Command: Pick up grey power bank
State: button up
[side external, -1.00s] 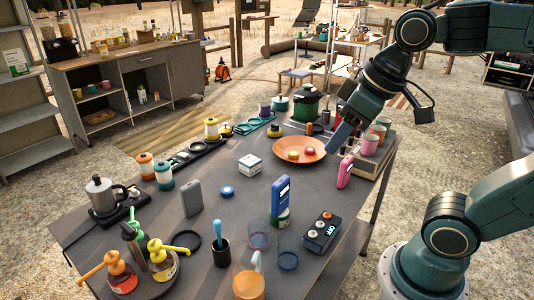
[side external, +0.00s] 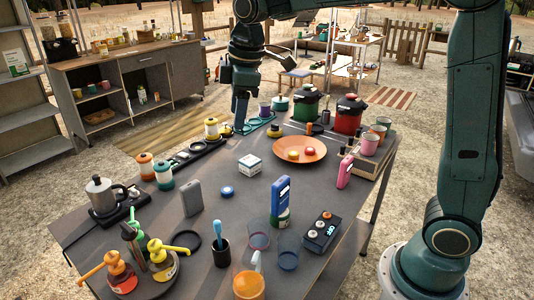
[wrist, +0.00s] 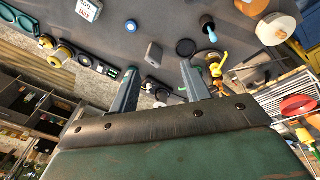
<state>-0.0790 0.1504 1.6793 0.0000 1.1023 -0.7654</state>
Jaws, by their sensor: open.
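The grey power bank (side external: 191,198) stands upright on the dark table, left of the middle in the side view. In the wrist view the grey power bank (wrist: 154,53) shows beyond the fingertips, roughly in line with the gap between them. My gripper (side external: 240,125) is over the far part of the table, behind and to the right of the power bank in the side view. In the wrist view my gripper (wrist: 158,78) has its two fingers apart with nothing between them.
A moka pot (side external: 104,196) stands left of the power bank, and pump bottles (side external: 161,258) are in front. A blue lid (side external: 227,191), white box (side external: 250,164) and dark cup (side external: 221,253) are nearby. A blue upright device (side external: 281,195) stands to the right.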

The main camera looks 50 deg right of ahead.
jog(key=w+a+f+n+g, duration=0.1)
jog(key=w+a+f+n, duration=0.15)
jog(key=w+f, duration=0.5)
jog(key=n+g, duration=0.1)
jog(key=n, duration=0.4)
send_over(190, 185)
notch_tip(190, 185, down, 8)
jog(key=shift+w+a+r, duration=0.1)
jog(key=shift+r, duration=0.05)
jog(key=shift+f, duration=4.3)
jog(key=shift+f, duration=2.55)
